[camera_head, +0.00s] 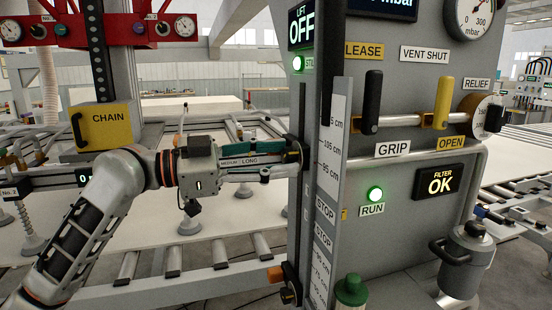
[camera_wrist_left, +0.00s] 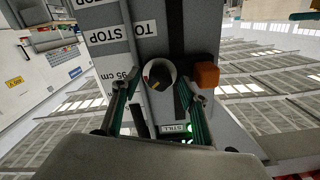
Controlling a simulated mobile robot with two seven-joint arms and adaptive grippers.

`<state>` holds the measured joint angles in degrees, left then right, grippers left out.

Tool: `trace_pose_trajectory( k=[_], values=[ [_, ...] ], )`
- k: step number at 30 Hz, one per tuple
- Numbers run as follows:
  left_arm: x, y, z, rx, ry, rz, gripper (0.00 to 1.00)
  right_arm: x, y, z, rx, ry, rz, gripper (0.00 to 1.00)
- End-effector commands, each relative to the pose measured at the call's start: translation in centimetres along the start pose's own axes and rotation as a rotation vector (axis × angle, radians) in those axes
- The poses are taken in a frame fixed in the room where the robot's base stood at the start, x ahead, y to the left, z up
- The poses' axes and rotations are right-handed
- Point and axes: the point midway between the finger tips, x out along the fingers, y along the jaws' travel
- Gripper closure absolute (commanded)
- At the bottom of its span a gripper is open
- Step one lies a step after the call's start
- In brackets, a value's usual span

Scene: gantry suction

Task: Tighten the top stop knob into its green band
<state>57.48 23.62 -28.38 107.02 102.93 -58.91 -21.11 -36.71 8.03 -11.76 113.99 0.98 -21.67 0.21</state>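The top stop knob (camera_wrist_left: 160,73) is a round knob with a pale rim and small coloured marks on its face, on the grey column. In the wrist view an orange block (camera_wrist_left: 206,76) sits beside it. My left gripper (camera_wrist_left: 161,82) is open, with one finger on each side of the knob and a narrow gap showing. Whether either fingertip touches is too small to tell. In the head view my left gripper (camera_head: 290,153) reaches the column's left side and hides much of the knob. I cannot read which coloured band it stands at. My right gripper is not in view.
The scale plate (camera_head: 330,170) runs down the column. A lower stop knob (camera_head: 290,293) with an orange block (camera_head: 275,274) is below. The grey panel (camera_head: 410,215) carries handles and a lit green RUN lamp (camera_head: 375,194). A roller conveyor (camera_head: 190,280) lies below my left arm.

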Motion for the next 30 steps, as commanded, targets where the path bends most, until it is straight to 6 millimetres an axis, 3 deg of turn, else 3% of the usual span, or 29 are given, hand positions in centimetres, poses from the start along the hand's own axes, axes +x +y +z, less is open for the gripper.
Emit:
trace_pose_trajectory(
  k=[8,21,30],
  values=[
    [-0.8,0.0,0.1,-0.001,0.000,0.000,0.56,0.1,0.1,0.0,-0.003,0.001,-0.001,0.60],
    [-9.0,-0.1,0.2,-0.001,-0.004,-0.002,0.56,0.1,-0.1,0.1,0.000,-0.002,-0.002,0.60],
    [-11.9,0.0,0.0,0.000,-0.001,-0.001,0.56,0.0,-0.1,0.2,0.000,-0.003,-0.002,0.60]
  ],
)
